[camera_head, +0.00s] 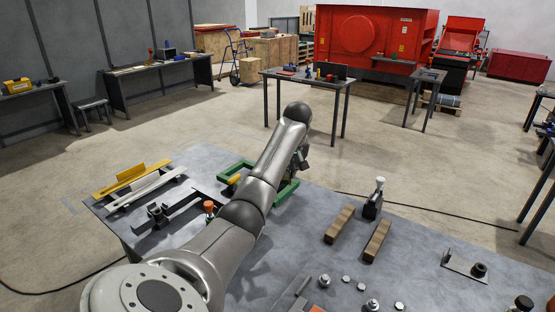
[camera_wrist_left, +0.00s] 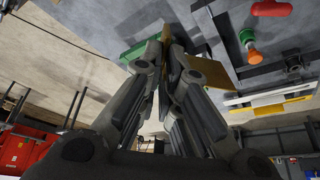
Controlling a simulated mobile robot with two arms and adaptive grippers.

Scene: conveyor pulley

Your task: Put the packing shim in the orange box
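My left gripper (camera_wrist_left: 171,55) has its fingers close together on a thin tan-brown plate (camera_wrist_left: 208,70), which looks like the packing shim. The plate sticks out beyond the fingers in the left wrist view. In the head view a small yellow-brown piece (camera_head: 233,180), probably its end, shows left of my left forearm by the green frame (camera_head: 235,167). The forearm hides the fingertips there, so I cannot tell whether the plate touches the frame. An orange-red bit (camera_head: 316,309) is cut off at the bottom edge; I cannot tell if it is the orange box. My right gripper is out of view.
Yellow and white bars (camera_head: 145,188) lie at the table's left. A dark bracket and an orange knob (camera_head: 209,206) stand near my forearm. Two wooden blocks (camera_head: 377,241), a white-topped tool (camera_head: 375,195) and several small metal parts (camera_head: 372,305) are on the right. Some table between is bare.

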